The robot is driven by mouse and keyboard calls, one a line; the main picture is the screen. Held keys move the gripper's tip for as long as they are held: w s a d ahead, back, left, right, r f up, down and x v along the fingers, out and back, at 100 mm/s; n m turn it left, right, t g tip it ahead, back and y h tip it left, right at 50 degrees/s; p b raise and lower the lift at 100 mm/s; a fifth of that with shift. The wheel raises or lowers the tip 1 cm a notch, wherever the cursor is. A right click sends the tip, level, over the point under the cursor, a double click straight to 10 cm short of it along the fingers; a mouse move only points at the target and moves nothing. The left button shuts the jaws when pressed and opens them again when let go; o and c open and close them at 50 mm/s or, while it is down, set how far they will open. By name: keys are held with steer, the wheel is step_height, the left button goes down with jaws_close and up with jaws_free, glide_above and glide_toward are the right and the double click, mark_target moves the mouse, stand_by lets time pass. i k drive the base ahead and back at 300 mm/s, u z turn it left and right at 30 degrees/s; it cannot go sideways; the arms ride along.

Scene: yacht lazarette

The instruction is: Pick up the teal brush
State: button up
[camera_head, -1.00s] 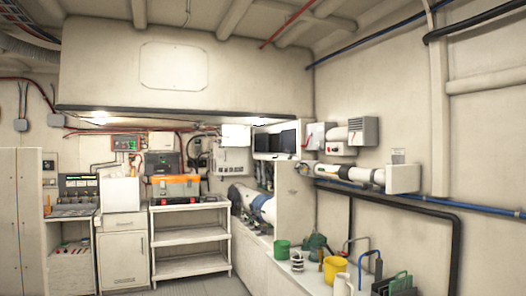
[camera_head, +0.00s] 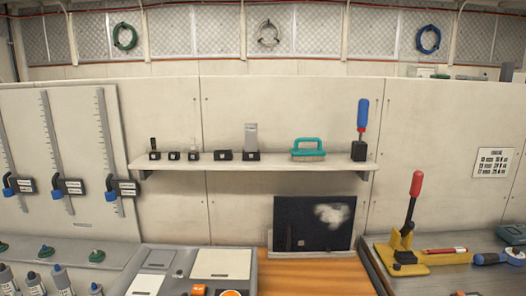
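The teal brush (camera_head: 308,149) lies on a narrow wall shelf (camera_head: 255,164), right of the shelf's middle. It has a teal loop handle on top and pale bristles facing down onto the shelf. To its right stands a blue-handled tool (camera_head: 362,118) upright in a black block. To its left is a grey upright piece (camera_head: 251,138) in a black block. My gripper is not in view.
Below the shelf, a dark panel (camera_head: 313,225) stands behind a wooden surface (camera_head: 315,277). A red-handled lever on a yellow base (camera_head: 406,240) stands on the right bench. Sliding gauges (camera_head: 110,150) hang on the left wall. The air in front of the shelf looks clear.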

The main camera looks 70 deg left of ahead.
mark_target(301, 155)
steer(key=u, duration=2.9)
steer(key=i, duration=1.3)
steer(key=u, duration=0.45)
